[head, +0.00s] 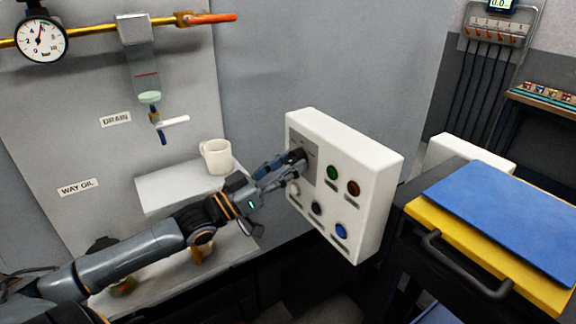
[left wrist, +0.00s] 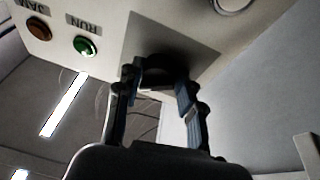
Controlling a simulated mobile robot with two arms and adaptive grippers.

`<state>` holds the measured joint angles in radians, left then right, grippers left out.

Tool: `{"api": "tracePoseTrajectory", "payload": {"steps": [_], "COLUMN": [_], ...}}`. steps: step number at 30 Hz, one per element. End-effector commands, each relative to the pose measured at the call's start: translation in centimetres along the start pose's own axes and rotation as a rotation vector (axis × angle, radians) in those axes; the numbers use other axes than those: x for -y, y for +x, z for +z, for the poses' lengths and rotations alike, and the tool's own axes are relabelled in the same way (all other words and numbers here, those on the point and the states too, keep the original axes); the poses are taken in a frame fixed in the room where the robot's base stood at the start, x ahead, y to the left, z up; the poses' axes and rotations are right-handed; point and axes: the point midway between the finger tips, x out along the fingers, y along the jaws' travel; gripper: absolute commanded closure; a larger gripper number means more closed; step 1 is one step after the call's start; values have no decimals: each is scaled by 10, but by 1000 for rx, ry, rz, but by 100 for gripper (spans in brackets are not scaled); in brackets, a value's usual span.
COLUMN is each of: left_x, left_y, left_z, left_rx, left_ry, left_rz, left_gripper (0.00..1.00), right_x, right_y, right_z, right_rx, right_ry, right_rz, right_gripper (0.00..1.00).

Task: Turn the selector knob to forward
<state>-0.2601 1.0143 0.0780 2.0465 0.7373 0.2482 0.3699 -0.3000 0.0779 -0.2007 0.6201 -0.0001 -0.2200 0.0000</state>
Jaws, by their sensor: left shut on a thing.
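The selector knob (left wrist: 163,68) is black and sits on a grey plate (left wrist: 200,50) on the white control box. In the left wrist view it shows between the two fingers of my left gripper (left wrist: 160,88), which is shut on it. In the head view my left gripper (head: 283,169) reaches the grey plate (head: 307,152) at the left of the control box (head: 350,145). The fingers largely hide the knob there. Which position the knob points to cannot be told. My right gripper is not in view.
A green button (head: 333,173), a red-brown button (head: 353,188), a black one (head: 317,208) and a blue one (head: 341,231) sit close by on the box. A white mug (head: 216,156) stands on a shelf behind my left arm. A cart with a blue mat (head: 500,215) stands right.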

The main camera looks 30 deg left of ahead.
Motion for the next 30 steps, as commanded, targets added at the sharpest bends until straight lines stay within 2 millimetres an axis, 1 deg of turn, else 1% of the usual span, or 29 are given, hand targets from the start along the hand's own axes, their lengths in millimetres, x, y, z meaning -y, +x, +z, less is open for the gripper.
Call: {"api": "tracePoseTrajectory", "payload": {"steps": [2, 3, 5, 6, 15, 19, 23, 30], "left_x": [0, 0, 0, 0, 0, 0, 0, 0], "left_y": [0, 0, 0, 0, 0, -4, -16, -48], "left_z": [0, 0, 0, 0, 0, 0, 2, 2], "left_rx": [-1, -1, -1, -1, -1, 0, 3, 4], "left_ry": [3, 3, 2, 2, 0, 0, -1, -2], "left_rz": [0, 0, 0, 0, 0, -1, -2, -3], "left_gripper": [94, 60, 48, 40, 39, 39, 39, 39], "right_x": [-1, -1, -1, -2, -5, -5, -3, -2], "right_y": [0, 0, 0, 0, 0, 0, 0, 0], "right_z": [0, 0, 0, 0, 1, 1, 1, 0], "right_rx": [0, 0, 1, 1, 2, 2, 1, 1], "right_ry": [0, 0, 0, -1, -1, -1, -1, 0], "right_rz": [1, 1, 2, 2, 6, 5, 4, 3], "right_gripper": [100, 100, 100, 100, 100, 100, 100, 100]}}
